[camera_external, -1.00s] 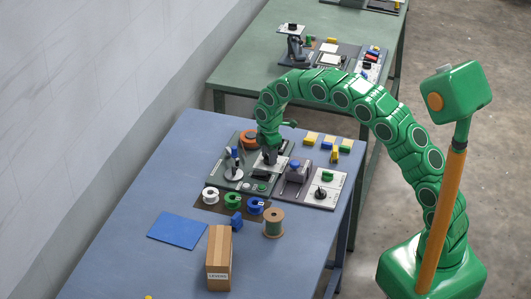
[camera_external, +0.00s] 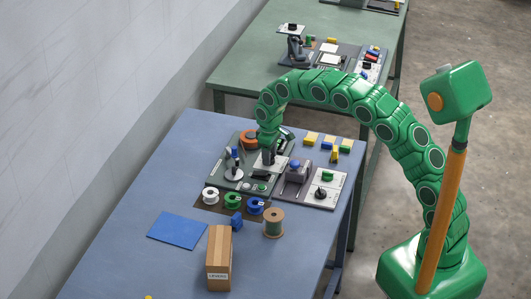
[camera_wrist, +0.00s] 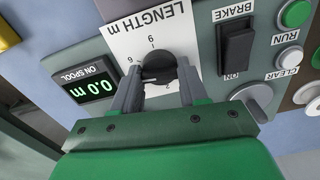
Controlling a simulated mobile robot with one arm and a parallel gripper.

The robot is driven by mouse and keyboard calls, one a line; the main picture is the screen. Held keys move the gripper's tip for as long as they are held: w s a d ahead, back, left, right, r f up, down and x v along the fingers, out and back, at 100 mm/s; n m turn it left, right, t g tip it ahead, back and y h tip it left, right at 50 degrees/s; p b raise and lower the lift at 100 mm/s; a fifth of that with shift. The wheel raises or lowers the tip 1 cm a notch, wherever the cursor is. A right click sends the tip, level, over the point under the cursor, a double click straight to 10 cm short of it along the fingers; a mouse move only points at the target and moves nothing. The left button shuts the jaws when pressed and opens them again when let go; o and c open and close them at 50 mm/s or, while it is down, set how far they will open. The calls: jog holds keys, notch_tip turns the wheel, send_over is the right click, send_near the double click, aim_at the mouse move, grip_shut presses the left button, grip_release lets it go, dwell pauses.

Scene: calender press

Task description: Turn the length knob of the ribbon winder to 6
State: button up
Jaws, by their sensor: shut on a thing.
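The black length knob (camera_wrist: 160,66) shows in the wrist view on a white dial plate (camera_wrist: 125,45) marked "LENGTH m", seen upside down. My gripper (camera_wrist: 157,80) is shut on the knob, with one grey finger on each side of it. The fingers hide part of the dial numbers, and I cannot tell which number the knob points to. In the external view my gripper (camera_external: 268,157) reaches down onto the ribbon winder (camera_external: 228,183); the knob is hidden there.
Beside the dial are a black brake switch (camera_wrist: 236,48), a green run button (camera_wrist: 294,13) and a clear button (camera_wrist: 290,57). Several spools, a blue sheet (camera_external: 177,230) and a cardboard box (camera_external: 219,258) are on the blue table.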

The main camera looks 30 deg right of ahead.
jog(key=shift+w+m, duration=0.1)
jog(key=shift+m, duration=2.1)
jog(key=o, duration=1.1)
jog(key=shift+r, duration=0.15)
notch_tip(320, 180, up, 8)
jog(key=shift+f, duration=0.2)
jog(key=shift+d, duration=0.1)
